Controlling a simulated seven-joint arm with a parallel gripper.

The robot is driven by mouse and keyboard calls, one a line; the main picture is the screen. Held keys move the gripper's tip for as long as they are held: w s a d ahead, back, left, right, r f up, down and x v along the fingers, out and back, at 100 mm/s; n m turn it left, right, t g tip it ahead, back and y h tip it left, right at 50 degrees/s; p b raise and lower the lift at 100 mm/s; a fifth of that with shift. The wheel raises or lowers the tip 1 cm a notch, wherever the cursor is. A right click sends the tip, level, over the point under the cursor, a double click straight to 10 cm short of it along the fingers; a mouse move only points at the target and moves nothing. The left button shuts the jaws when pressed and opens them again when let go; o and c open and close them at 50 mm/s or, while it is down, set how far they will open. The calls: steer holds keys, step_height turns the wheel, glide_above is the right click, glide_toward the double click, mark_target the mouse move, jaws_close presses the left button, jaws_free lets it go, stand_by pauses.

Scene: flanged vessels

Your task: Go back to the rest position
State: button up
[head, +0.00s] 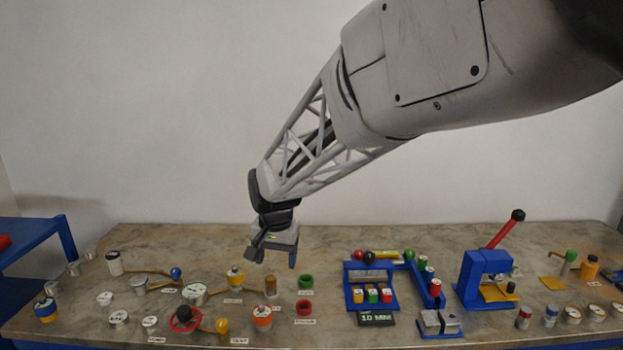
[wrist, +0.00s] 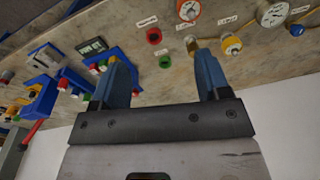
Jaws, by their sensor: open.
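My gripper (head: 271,256) hangs above the back middle of the table (head: 330,240) in the head view. In the wrist view its two blue fingers (wrist: 162,75) are apart with nothing between them. In the head view it is above and behind a brass cylinder (head: 270,287) and a yellow-and-white vessel (head: 236,278); it appears clear of both.
A blue press (head: 485,282) with a raised red lever (head: 503,232) stands farther right. Gauges, valves and vessels fill the left. A blue shelf (head: 40,239) is at far left.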

steer(key=s+d+r+n+t, duration=0.1)
steer(key=s+d+r, duration=0.1)
steer(key=s+d, duration=2.4)
steer(key=s, duration=0.5)
steer(key=shift+d+r+n+t+h, duration=0.2)
steer(key=shift+d+n+t+h, duration=0.1)
steer(key=shift+n, duration=0.1)
steer(key=shift+w, duration=0.1)
stand_by(4.4)
